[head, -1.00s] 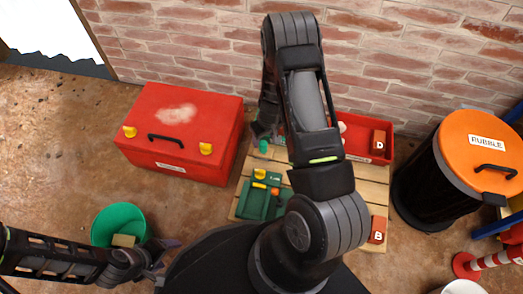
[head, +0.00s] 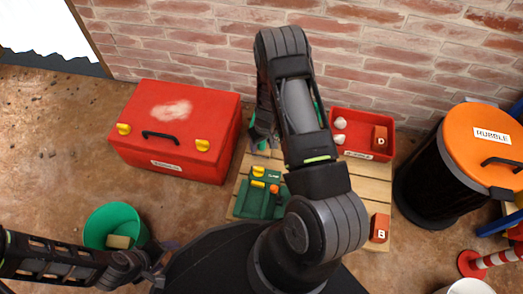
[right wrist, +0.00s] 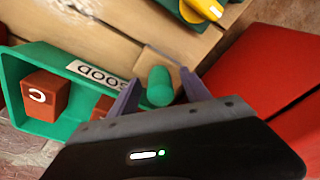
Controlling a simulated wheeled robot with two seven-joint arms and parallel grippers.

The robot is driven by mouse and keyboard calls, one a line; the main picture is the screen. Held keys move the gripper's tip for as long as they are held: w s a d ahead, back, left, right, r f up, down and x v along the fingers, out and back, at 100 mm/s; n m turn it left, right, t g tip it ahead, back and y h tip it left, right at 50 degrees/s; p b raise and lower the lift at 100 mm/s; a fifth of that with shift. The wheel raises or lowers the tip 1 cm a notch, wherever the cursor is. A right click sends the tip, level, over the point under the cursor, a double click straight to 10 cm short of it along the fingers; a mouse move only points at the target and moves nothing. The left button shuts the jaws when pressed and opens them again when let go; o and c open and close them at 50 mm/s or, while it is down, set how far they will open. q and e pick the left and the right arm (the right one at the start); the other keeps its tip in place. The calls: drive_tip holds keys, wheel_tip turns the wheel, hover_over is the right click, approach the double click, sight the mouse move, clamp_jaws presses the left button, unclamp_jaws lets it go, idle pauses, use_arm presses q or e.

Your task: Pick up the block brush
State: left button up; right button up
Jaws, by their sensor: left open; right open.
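The block brush (right wrist: 150,62), a tan block with a green upright handle (right wrist: 160,86), stands on the wooden table in the right wrist view. My right gripper (right wrist: 158,94) is open, its two purple fingers on either side of the green handle. I cannot tell whether they touch it. In the head view my right gripper (head: 263,138) is over the table's left back part and mostly hides the brush. My left gripper (head: 158,264) is open and empty at the lower left, beside the green bucket.
A green tray marked GOOD (right wrist: 55,55) with bricks lies close to my right gripper. A red tray (head: 350,148), brick B (head: 379,228) and a green tool tray (head: 250,205) are on the table. A red box (head: 190,105) stands left, a rubble bin (head: 430,180) right.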

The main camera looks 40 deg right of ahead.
drive_tip(key=shift+c, duration=0.3)
clamp_jaws()
idle(0.7)
